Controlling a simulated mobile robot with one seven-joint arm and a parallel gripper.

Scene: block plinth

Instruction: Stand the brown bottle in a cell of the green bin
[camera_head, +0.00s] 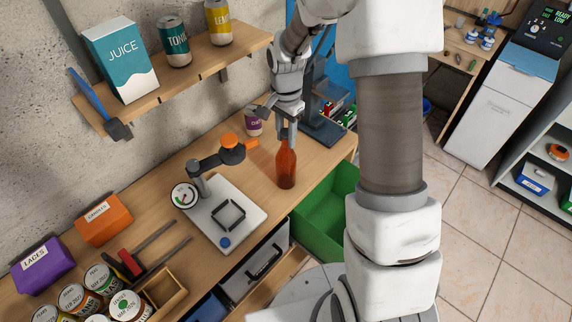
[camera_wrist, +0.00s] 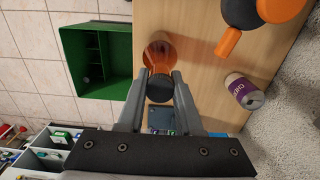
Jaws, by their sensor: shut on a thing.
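The brown bottle (camera_head: 287,168) stands upright, or nearly so, at the front edge of the wooden bench in the head view. My gripper (camera_head: 289,136) is above it, shut on its dark cap and neck from the top. In the wrist view the bottle (camera_wrist: 160,56) shows between the fingertips of my gripper (camera_wrist: 159,82). I cannot tell whether its base touches the bench. The green bin (camera_head: 325,217) is in front of the bench, below and right of the bottle. The wrist view shows the bin (camera_wrist: 68,62) with dividers forming cells at one side; the cells look empty.
An orange-and-black jointed device (camera_head: 230,150) stands left of the bottle by a white scale-like plate (camera_head: 222,212). A purple-labelled can (camera_head: 253,122) is behind the bottle. A dark stand (camera_head: 322,125) is at the back right. A shelf (camera_head: 180,75) holds a juice carton and cans.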

